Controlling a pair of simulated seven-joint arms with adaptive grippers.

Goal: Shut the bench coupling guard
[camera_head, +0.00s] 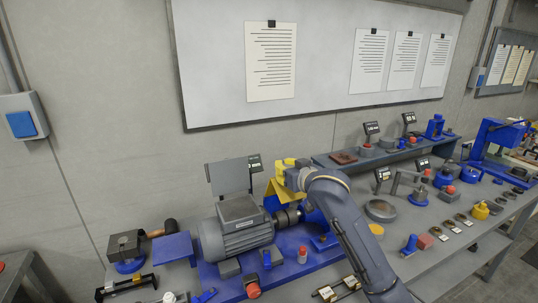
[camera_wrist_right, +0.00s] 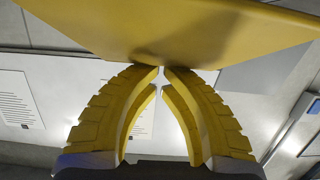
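The yellow coupling guard (camera_head: 284,190) stands raised and tilted behind the shaft coupling (camera_head: 289,216), beside the grey motor (camera_head: 236,230). The coupling shows uncovered below it. My right gripper (camera_head: 288,171), with yellow fingers, is at the guard's upper edge. In the right wrist view the guard's yellow panel (camera_wrist_right: 170,35) spans the top, just beyond the fingertips of my right gripper (camera_wrist_right: 161,70). The fingertips are nearly together with nothing between them. They look to be at the panel, but I cannot tell whether they touch it. My left gripper is not in view.
The blue base plate (camera_head: 318,258) carries the motor, with a red-topped part (camera_head: 302,254) in front. A grey panel (camera_head: 229,176) stands behind the motor. A vise-like block (camera_head: 125,245) is at left. Several small parts and gauges crowd the bench to the right.

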